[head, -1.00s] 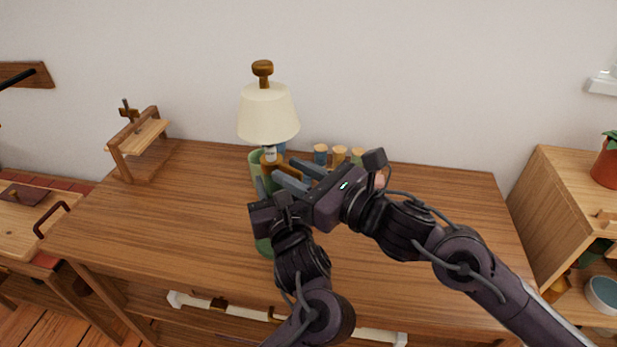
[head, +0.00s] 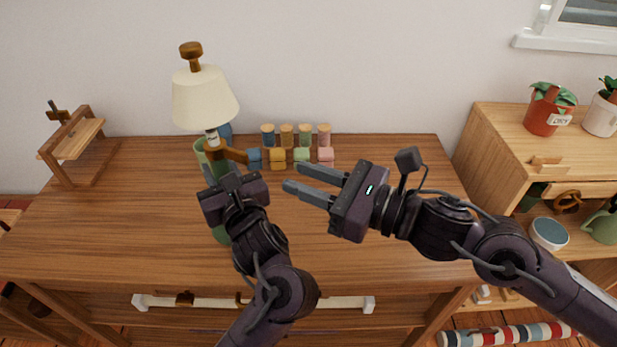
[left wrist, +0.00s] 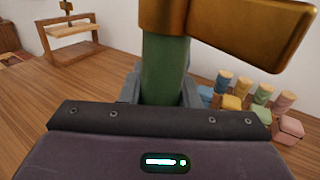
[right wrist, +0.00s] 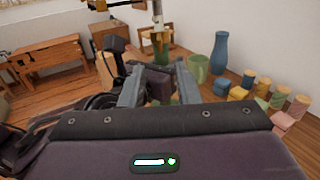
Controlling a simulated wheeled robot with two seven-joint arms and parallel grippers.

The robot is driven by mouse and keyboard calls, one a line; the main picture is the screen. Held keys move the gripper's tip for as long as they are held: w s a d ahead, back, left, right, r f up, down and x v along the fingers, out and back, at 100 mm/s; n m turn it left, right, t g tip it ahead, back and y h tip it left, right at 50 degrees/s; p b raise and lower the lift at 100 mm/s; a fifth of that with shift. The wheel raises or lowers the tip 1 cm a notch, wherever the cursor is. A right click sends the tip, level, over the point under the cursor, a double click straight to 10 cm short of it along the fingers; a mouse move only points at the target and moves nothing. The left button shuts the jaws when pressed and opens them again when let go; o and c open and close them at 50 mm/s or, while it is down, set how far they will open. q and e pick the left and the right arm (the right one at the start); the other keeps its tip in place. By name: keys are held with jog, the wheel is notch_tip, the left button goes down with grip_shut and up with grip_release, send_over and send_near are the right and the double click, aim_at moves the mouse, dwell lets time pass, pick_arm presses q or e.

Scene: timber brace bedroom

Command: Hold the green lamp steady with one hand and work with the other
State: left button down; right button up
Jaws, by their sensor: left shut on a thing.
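The green lamp (head: 205,97) stands upright at the left of the desk, with a cream shade, a wooden knob on top and a wooden piece below the shade. Its green stem also shows in the left wrist view (left wrist: 165,70). My left gripper (head: 222,173) is shut on this stem, below the wooden piece, and partly hides the lamp's lower body. My right gripper (head: 305,184) is open and empty, to the right of the lamp and apart from it, its fingers pointing left. In the right wrist view the lamp stands beyond its fingers.
Several corked jars (head: 287,136) and coloured blocks (head: 277,158) stand in rows behind my right gripper. A blue vase (right wrist: 220,52) and a green cup (right wrist: 199,68) are near the lamp. A wooden stand (head: 75,150) is at the desk's left end. The desk's right part (head: 425,165) is clear.

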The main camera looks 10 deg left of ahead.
jog(key=s+a+r+n+g+h, duration=0.2)
jog(key=s+a+r+n+g, duration=0.45)
jog(key=a+g, duration=0.4)
jog(key=m+t+h, duration=0.6)
jog(key=m+h, duration=0.1)
jog(key=h, duration=0.3)
send_near(245, 154)
jog(key=shift+n+h, duration=0.25)
jog(key=shift+h, duration=0.05)
jog(key=x, duration=0.8)
jog(key=shift+w+a+f, duration=0.1)
jog(key=shift+a+f, duration=0.1)
jog(key=shift+a, duration=0.15)
grip_shut()
